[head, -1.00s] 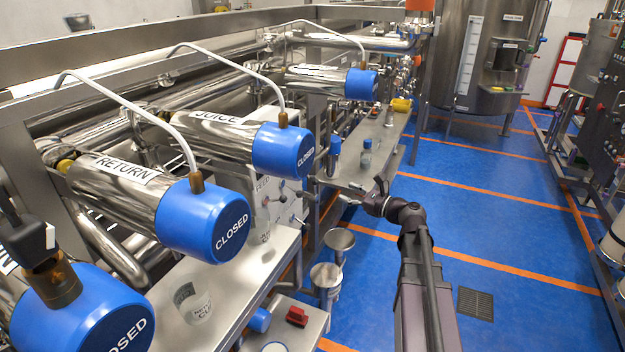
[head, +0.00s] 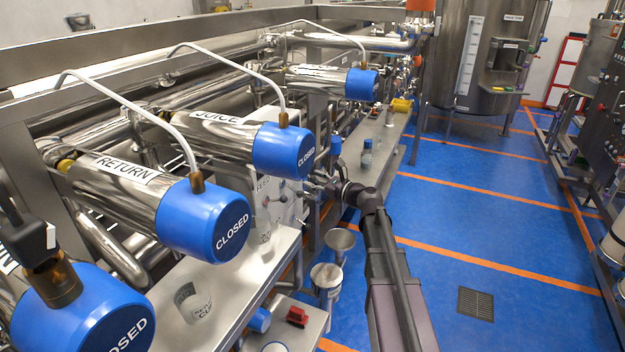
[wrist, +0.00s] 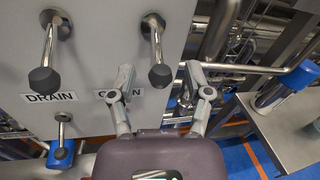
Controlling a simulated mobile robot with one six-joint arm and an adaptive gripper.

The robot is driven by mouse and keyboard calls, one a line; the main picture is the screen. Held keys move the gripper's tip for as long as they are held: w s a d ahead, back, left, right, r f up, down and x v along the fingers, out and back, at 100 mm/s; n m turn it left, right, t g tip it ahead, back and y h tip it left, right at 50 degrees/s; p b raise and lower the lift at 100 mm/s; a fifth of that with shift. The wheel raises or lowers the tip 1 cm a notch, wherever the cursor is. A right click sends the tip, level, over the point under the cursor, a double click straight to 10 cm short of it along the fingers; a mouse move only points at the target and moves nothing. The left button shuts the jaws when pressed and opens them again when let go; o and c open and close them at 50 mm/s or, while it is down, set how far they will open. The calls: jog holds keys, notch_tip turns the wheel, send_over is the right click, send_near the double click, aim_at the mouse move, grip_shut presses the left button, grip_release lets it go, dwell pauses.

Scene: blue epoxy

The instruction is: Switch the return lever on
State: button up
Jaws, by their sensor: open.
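A pale panel (head: 285,200) with several levers stands beside the bench; part of it is behind my arm in the head view. In the wrist view the panel (wrist: 100,30) shows an upper left lever (wrist: 45,70), an upper right lever (wrist: 160,72) and a lower left lever (wrist: 62,150). One label reads DRAIN; another is partly hidden by a finger. No RETURN label is legible on the panel, so I cannot tell which is the return lever. My gripper (wrist: 159,78) is open, its fingers either side of the upper right lever's dark knob in the picture; contact is unclear.
Blue-capped cylinders marked RETURN (head: 205,222) and JUICE (head: 282,150) read CLOSED and overhang the left bench. A steel bench (wrist: 285,135) with a blue-capped cylinder lies right of the panel. The blue floor at right is open.

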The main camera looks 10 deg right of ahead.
jog(key=shift+w+a, duration=0.25)
grip_shut()
